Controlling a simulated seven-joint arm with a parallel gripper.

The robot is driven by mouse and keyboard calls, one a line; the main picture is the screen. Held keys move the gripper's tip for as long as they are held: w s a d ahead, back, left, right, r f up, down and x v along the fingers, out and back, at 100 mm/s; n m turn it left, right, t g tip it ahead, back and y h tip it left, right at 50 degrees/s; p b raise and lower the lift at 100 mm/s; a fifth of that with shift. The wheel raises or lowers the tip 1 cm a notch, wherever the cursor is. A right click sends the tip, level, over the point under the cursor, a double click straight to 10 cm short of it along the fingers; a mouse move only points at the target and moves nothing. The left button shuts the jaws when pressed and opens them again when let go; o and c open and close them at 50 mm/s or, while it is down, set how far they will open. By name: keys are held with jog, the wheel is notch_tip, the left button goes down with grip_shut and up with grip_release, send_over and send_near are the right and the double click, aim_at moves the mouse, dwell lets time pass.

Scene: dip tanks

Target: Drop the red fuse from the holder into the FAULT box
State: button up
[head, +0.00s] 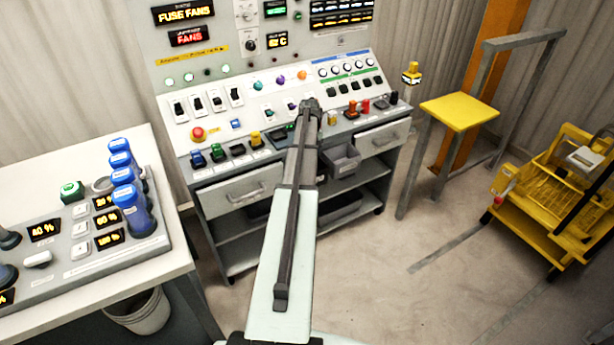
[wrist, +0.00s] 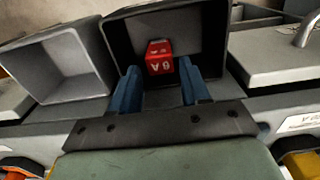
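In the wrist view my gripper (wrist: 158,85) has its two blue fingers spread apart over the mouth of a dark box (wrist: 211,30). A red fuse (wrist: 160,57) with light marking lies beyond the fingertips, inside the box's outline. Gaps show between it and both fingers. I cannot tell whether it rests on the box floor. No FAULT lettering is readable on the box. In the head view my arm hides the gripper and this box. Several coloured fuses stand along the console ledge, among them a red one (head: 365,106).
A lighter grey bin (wrist: 62,68) stands beside the dark box; it also shows in the head view (head: 343,162). Drawers with handles (head: 243,193) flank the bins. A yellow cart (head: 550,195) stands at right on open floor.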

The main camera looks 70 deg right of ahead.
jog(key=o, duration=0.4)
jog(key=shift+c, duration=0.2)
jog(key=shift+r, duration=0.1)
notch_tip(320, 180, up, 14)
dwell(0.4)
jog(key=shift+f, duration=0.2)
